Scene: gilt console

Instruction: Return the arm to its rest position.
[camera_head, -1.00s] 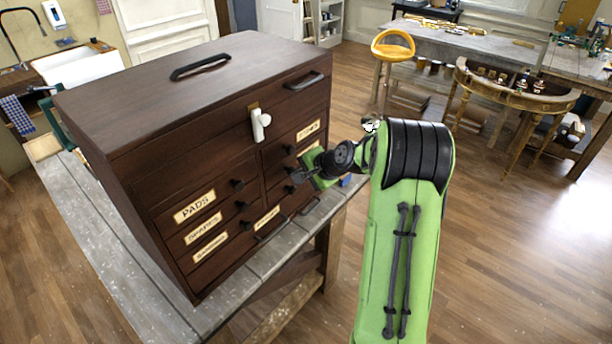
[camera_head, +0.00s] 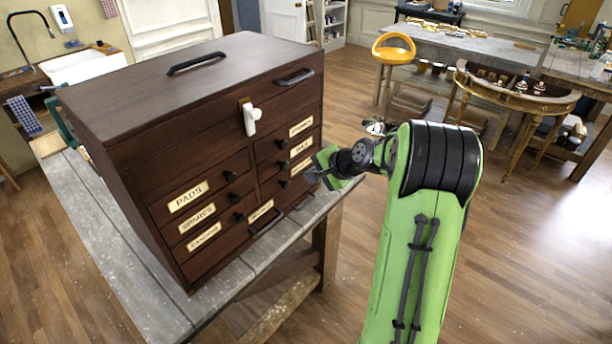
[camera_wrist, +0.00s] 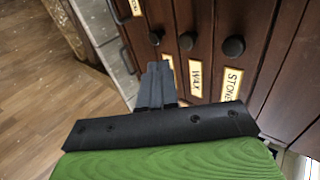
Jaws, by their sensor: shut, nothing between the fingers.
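My green arm (camera_head: 415,250) rises from the bottom of the head view and bends at a black joint toward the chest. My gripper (camera_head: 316,176) is in front of the right side of the chest's drawer face, apart from the handles as far as I can tell. In the wrist view my gripper (camera_wrist: 156,84) shows its dark fingers together with nothing between them. They point toward the drawer fronts, near the black knobs. The dark wooden chest (camera_head: 190,120) stands on a grey workbench (camera_head: 160,300); its drawers look closed.
Drawer labels include PADS (camera_head: 188,196), WAX (camera_wrist: 195,77) and STONES (camera_wrist: 231,84). A white latch (camera_head: 250,118) is on the chest front. Open floor (camera_head: 540,230) lies to the right.

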